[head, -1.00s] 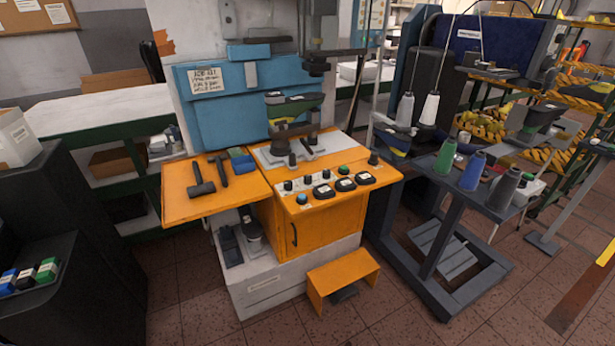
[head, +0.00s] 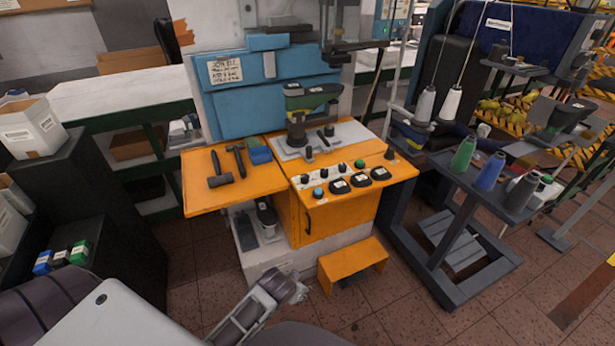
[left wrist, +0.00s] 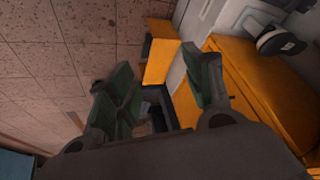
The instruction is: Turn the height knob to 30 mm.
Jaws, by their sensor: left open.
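My right gripper is not in view.
A hammer (head: 219,170) and another tool lie on the bench's left wing. A green shoe last (head: 311,98) stands on the machine. An orange step (head: 352,262) stands on the floor below the panel. A dark cart with thread cones (head: 463,155) stands at right.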

